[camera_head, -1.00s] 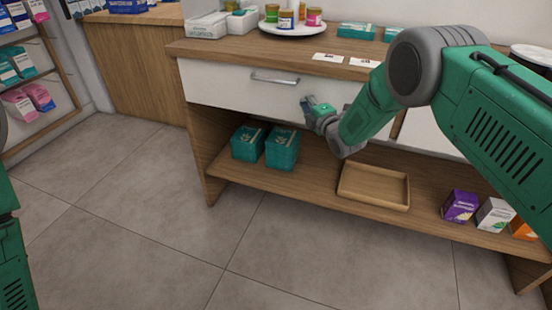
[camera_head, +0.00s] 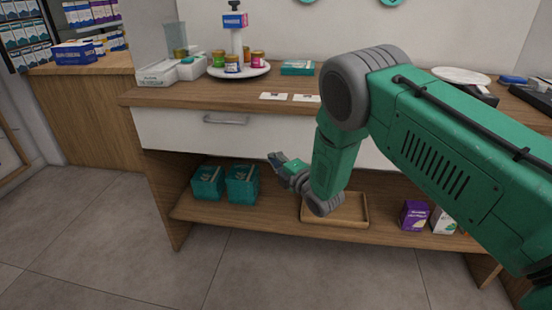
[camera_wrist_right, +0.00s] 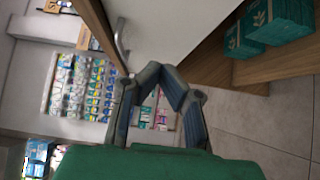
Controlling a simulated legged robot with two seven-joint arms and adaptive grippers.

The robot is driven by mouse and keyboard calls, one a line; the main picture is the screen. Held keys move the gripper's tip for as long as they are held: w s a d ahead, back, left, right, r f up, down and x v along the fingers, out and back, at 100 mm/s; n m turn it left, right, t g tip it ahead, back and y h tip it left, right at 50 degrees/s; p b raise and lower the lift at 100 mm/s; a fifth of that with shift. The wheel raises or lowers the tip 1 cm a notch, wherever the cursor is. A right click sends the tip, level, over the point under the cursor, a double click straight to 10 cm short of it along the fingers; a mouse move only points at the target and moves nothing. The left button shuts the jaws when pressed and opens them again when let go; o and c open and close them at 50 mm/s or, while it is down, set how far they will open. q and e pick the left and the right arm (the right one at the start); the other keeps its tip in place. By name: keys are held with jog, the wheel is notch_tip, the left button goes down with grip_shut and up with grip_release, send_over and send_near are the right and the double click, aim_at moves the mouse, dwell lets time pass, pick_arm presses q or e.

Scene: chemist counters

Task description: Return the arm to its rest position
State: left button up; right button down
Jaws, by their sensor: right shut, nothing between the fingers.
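My right arm comes in from the right in the head view, bent at the elbow. Its gripper (camera_head: 275,160) hangs in front of the counter, below the white drawer and to the right of the teal boxes as seen there. In the right wrist view the gripper (camera_wrist_right: 170,75) has its fingertips together with nothing between them. My left gripper is not in the head view.
The counter (camera_head: 145,97) has a closed white drawer (camera_head: 170,132) with a handle. Its lower shelf holds teal boxes (camera_head: 242,186), a wooden tray (camera_head: 345,222) and a purple box (camera_head: 413,215). A white round plate (camera_head: 218,74) bears jars on top. Floor in front is clear.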

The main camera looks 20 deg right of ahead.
jog(key=s+f+m+g+h+p, duration=0.1)
jog(key=s+f+m+g, duration=0.5)
jog(key=s, duration=0.6)
jog(key=s+f+m+g+h+p, duration=0.25)
jog(key=s+f+m, duration=0.25)
jog(key=s+f, duration=0.45)
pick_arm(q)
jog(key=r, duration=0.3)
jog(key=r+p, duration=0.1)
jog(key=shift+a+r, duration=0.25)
pick_arm(e)
jog(key=s+a+r+m+g, duration=0.1)
jog(key=s+m+g, duration=0.7)
jog(key=s, duration=1.9)
jog(key=shift+s+a+r+m, duration=0.15)
jog(key=shift+a+m, duration=0.15)
jog(key=shift+a, duration=0.15)
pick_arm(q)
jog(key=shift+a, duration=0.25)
pick_arm(e)
jog(key=shift+a+r+g, duration=0.1)
jog(key=shift+a+g, duration=0.1)
jog(key=shift+g, duration=0.05)
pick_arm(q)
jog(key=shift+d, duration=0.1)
